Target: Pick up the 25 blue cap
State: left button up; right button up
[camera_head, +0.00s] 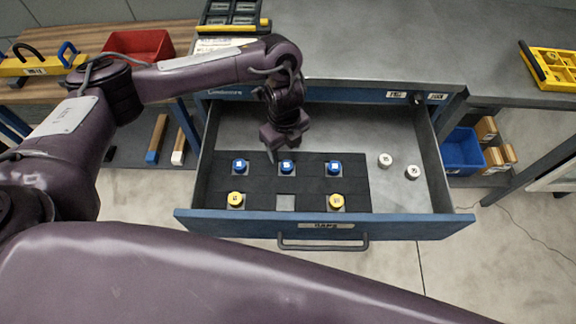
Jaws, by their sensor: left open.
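Three blue caps stand in a row in the open drawer (430,203): a left one (239,166), a middle one (286,167) and a right one (333,168). Each has a pale mark on top, too small to read surely, so I cannot tell which is the 25. They sit on a black insert (262,184). My left gripper (284,148) is open and points down into the drawer, just behind and above the middle blue cap, with nothing seen between its fingers. My right gripper is not in view.
Two yellow caps (236,198) (336,200) sit in the front row, with an empty grey square (285,202) between them. Two white caps (385,160) (412,171) stand on the bare drawer floor at right. The drawer walls and the worktop edge (350,83) surround the gripper.

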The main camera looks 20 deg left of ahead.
aim_at(286, 164)
pick_arm(q)
jog(key=shift+s+f, duration=0.2)
jog(key=shift+f, duration=0.4)
jog(key=f, duration=0.1)
jog(key=f+b, duration=0.1)
jog(key=f, duration=0.1)
jog(key=shift+s+d+f+b, duration=0.25)
jog(key=shift+d+f+b, duration=0.05)
jog(key=shift+f+b, duration=0.1)
jog(key=shift+w+f, duration=0.1)
jog(key=shift+f, duration=0.45)
jog(key=shift+r, duration=0.1)
jog(key=shift+c, duration=0.5)
jog(key=c, duration=0.9)
